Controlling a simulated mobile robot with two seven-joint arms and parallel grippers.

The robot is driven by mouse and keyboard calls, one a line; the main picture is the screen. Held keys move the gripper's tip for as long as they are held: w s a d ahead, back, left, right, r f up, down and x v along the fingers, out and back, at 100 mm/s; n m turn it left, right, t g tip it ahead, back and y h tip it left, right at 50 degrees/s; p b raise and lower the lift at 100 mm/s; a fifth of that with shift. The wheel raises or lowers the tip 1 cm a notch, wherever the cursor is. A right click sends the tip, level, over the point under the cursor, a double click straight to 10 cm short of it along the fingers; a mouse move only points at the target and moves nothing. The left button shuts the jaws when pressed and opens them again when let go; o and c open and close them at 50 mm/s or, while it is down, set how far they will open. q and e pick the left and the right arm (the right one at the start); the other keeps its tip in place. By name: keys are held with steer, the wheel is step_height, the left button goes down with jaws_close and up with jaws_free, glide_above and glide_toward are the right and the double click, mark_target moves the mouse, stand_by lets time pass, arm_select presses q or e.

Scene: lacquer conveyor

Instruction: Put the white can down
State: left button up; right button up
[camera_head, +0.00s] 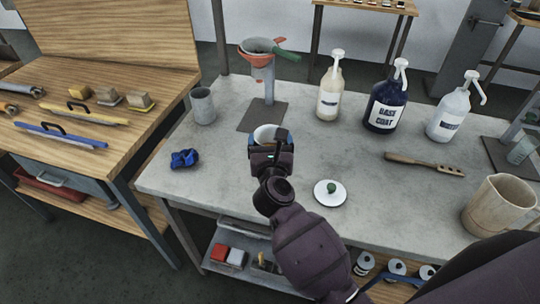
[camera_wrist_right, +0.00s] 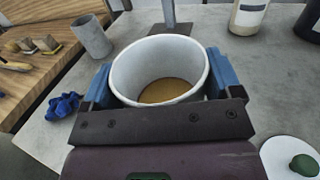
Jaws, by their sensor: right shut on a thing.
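The white can (camera_head: 265,132) is in my right gripper (camera_head: 270,145), over the near middle of the grey table. In the right wrist view the can (camera_wrist_right: 158,62) is open at the top and holds some amber-brown stuff at the bottom. The blue fingers of the right gripper (camera_wrist_right: 160,85) press on both sides of it. The can looks upright. Its base is hidden by the gripper, so I cannot tell whether it touches the table. My left gripper is not in view.
A funnel stand (camera_head: 262,80) is just behind the can. A grey cup (camera_head: 203,106) and blue cloth (camera_head: 185,158) are left, a white lid with green knob (camera_head: 331,193) right.

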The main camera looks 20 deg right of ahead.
mark_target(269, 142)
step_height(269, 142, down, 4)
steer(key=shift+f+b, duration=0.2)
steer(key=shift+b, duration=0.6)
steer(key=shift+r, duration=0.1)
steer(key=shift+f, duration=0.2)
steer(key=o, duration=1.2)
steer(key=shift+r, duration=0.1)
